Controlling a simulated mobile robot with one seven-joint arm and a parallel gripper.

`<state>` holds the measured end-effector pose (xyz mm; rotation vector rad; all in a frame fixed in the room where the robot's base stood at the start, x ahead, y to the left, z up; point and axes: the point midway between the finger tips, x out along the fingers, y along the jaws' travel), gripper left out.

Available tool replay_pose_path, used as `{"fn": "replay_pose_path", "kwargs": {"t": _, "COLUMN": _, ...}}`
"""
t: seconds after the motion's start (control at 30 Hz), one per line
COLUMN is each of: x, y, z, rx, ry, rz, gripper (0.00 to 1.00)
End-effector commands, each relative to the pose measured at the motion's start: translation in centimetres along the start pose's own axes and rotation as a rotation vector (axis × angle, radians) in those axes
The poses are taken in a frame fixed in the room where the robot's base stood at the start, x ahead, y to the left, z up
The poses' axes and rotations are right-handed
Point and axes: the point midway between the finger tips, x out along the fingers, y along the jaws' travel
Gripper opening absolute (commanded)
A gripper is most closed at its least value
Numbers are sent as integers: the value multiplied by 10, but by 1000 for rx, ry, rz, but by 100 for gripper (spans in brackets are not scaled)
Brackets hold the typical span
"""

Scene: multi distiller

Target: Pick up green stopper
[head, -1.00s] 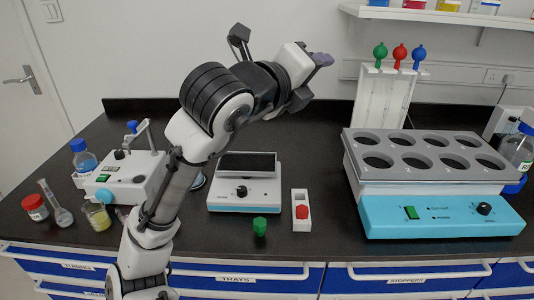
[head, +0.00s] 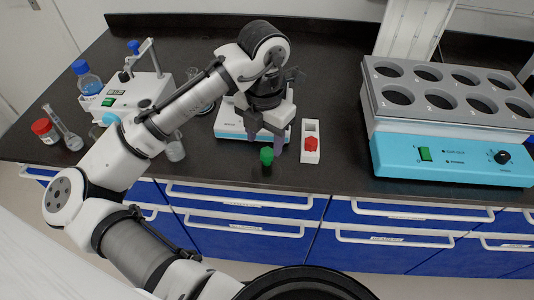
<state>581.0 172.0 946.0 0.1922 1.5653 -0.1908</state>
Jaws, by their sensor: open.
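The green stopper (head: 266,156) stands on the black bench near its front edge, in front of the balance (head: 228,124). My gripper (head: 264,148) points down at the stopper with its fingers apart. One finger is to the left of the stopper and the other is to its right. The stopper shows between or just in front of the fingertips; the exact depth cannot be told. The gripper is open and holds nothing.
A white holder (head: 311,128) with a red stopper (head: 311,144) stands close on the right. A blue and grey heating block (head: 450,158) with several wells is farther right. Glassware, a red-capped jar (head: 44,131) and a white device (head: 136,95) stand on the left.

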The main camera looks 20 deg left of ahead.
Motion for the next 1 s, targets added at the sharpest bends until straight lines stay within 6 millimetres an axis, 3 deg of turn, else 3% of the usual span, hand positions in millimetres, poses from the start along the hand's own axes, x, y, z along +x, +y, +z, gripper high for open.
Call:
{"fn": "replay_pose_path", "kwargs": {"t": 0.27, "x": 20, "y": -1, "z": 0, "rx": 0, "ry": 0, "rz": -1, "gripper": 52}}
{"fn": "replay_pose_path", "kwargs": {"t": 0.5, "x": 54, "y": -2, "z": 1, "rx": -1, "ry": -2, "rz": -1, "gripper": 52}}
{"fn": "replay_pose_path", "kwargs": {"t": 0.8, "x": 60, "y": -2, "z": 1, "rx": 1, "ry": -3, "rz": -1, "gripper": 52}}
{"fn": "replay_pose_path", "kwargs": {"t": 1.0, "x": 60, "y": -2, "z": 1, "rx": 0, "ry": -3, "rz": -1, "gripper": 28}}
